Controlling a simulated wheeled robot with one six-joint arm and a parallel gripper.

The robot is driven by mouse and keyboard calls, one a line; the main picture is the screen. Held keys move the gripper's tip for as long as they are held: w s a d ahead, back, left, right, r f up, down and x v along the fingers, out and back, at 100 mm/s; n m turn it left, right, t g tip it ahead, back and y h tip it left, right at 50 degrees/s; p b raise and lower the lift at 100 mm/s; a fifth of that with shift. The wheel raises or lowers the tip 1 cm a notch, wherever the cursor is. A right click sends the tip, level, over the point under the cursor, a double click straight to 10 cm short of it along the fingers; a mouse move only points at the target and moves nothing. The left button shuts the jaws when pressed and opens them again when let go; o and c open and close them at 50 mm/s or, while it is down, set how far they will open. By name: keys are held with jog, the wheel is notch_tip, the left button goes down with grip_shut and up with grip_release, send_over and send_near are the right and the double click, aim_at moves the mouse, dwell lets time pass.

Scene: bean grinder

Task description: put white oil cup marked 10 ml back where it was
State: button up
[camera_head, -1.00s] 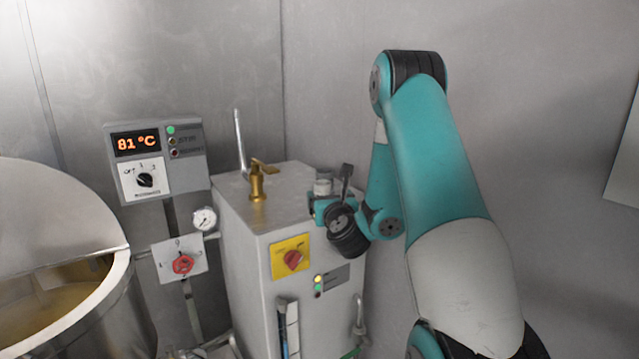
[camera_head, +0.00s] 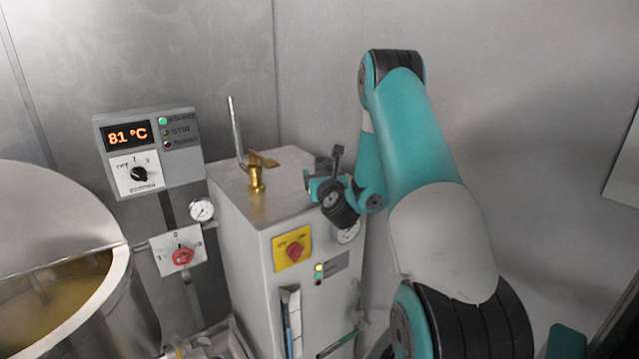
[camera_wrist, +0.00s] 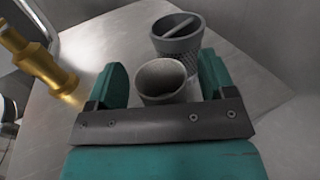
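A small pale grey-white cup (camera_wrist: 161,82) with a speckled inside shows in the wrist view. It sits between the fingers of my gripper (camera_wrist: 164,70). A gap shows on each side of it, so the gripper looks open around it. No 10 ml mark is visible, and the cup's base is hidden by my gripper. In the head view my gripper (camera_head: 314,184) is at the right rear of the cabinet top, and the pale cup cannot be made out there.
A darker knurled cup (camera_wrist: 178,42) with a bar across its mouth stands just behind the pale cup. A brass valve (camera_head: 257,178) rises from the grey cabinet (camera_head: 225,185) to the left. A steel vat (camera_head: 125,300) is at far left.

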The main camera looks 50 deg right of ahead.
jog(key=c, duration=0.8)
jog(key=shift+c, duration=0.2)
jog(key=shift+r, duration=0.1)
